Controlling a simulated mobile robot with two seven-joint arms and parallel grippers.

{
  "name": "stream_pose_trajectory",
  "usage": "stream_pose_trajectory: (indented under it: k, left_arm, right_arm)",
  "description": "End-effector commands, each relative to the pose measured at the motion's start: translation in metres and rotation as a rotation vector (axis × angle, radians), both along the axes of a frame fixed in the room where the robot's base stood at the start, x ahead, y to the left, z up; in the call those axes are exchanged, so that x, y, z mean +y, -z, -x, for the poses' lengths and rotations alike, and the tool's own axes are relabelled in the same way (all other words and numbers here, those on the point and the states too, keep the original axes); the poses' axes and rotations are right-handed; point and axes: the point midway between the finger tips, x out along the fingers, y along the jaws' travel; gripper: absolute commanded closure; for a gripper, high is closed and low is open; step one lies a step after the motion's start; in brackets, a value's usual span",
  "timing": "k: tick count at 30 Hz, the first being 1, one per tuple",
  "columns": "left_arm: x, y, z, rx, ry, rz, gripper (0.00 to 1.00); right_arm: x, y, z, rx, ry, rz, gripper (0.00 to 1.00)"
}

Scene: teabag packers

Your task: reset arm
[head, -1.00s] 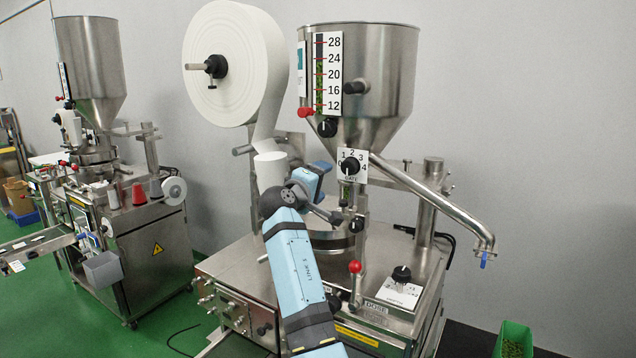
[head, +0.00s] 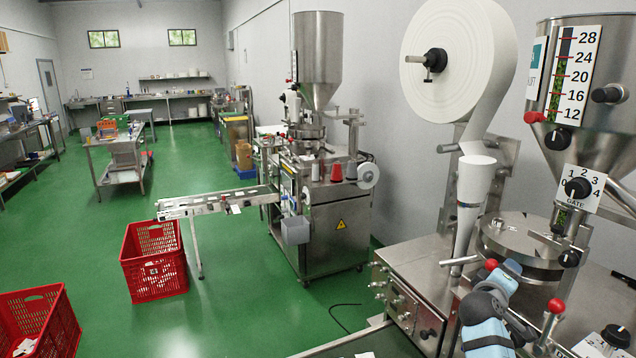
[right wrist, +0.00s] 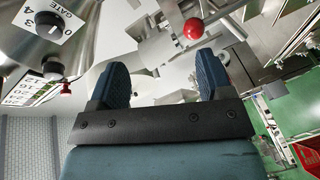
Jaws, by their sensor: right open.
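My right arm (head: 487,325), blue with dark joints, comes in at the bottom right of the head view, beside the near packing machine (head: 415,262). Its gripper is largely hidden there behind the wrist. In the right wrist view my right gripper (right wrist: 161,78) has its two dark blue fingers apart, with nothing between them. Beyond the fingers are the machine's steel parts and a red ball knob (right wrist: 193,29). The gate dial (right wrist: 47,24) is at the upper left. My left gripper is in neither view.
A white paper roll (head: 440,90) and steel hopper (head: 600,130) rise above the near machine. A second machine (head: 335,215) stands farther back with a conveyor (head: 190,204). Red crates (head: 153,262) (head: 38,325) stand on the green floor, which is open at the left.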

Motion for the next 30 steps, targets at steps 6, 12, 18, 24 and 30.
stream_pose_trajectory:
  k: [6, 12, 18, 24, 30]
  left_arm:
    - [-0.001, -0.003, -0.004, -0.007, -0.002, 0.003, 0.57]
    - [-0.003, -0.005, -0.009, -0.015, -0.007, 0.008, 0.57]
    - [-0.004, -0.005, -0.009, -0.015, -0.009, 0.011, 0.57]
    - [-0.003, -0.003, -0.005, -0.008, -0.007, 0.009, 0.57]
    - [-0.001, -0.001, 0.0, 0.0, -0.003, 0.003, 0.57]
  right_arm:
    - [0.06, 0.138, 0.072, 0.024, -0.26, -0.249, 0.27]
    - [0.121, 0.234, 0.171, 0.051, -0.425, -0.572, 0.27]
    - [0.178, 0.29, 0.286, 0.074, -0.49, -0.937, 0.27]
    - [0.21, 0.306, 0.359, 0.078, -0.474, -1.181, 0.27]
    - [0.217, 0.307, 0.375, 0.076, -0.465, -1.242, 0.27]
